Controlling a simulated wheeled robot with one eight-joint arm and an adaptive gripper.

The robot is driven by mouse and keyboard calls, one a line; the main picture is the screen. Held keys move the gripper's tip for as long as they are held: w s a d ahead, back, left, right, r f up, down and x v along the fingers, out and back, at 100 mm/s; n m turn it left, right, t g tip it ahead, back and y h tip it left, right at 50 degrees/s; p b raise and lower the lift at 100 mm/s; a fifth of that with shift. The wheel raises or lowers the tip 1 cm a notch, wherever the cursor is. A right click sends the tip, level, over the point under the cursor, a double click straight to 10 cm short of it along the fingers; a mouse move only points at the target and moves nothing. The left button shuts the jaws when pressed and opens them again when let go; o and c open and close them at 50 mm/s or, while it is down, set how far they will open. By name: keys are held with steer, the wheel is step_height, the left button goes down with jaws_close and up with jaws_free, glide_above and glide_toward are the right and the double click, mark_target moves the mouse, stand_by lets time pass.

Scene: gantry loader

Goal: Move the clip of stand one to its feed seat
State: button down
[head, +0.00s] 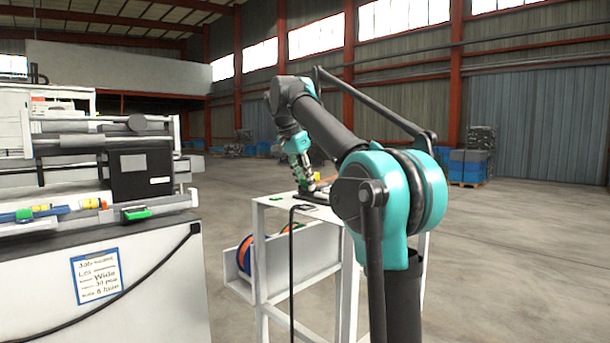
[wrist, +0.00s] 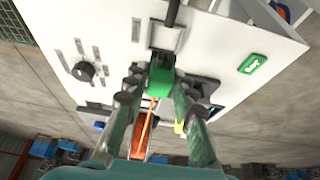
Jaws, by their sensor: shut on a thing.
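The white stand (head: 268,204) is right of centre in the head view, and its top (wrist: 230,45) fills much of the wrist view. My gripper (wrist: 158,88) is over this top, its two fingers closed on a green block (wrist: 161,78) that looks like the clip. A thin orange strand (wrist: 148,125) runs from the block toward the camera. A grey block with a black rod (wrist: 168,37) lies just beyond the clip. In the head view, my gripper (head: 308,184) is low at the stand top, and the clip is too small to make out. I cannot tell which part is the feed seat.
The stand top carries a black knob (wrist: 84,71), slots and a green label (wrist: 252,64). Spools (head: 246,254) sit low in the stand. A black cable (head: 292,270) hangs in front. A large white machine (head: 150,290) stands left. Open floor lies behind.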

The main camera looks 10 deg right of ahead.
mark_target(304, 190)
steer(key=shift+f, duration=2.2)
steer(key=c, duration=1.2)
jaws_free()
steer(key=v, duration=1.2)
steer(key=shift+d, duration=0.1)
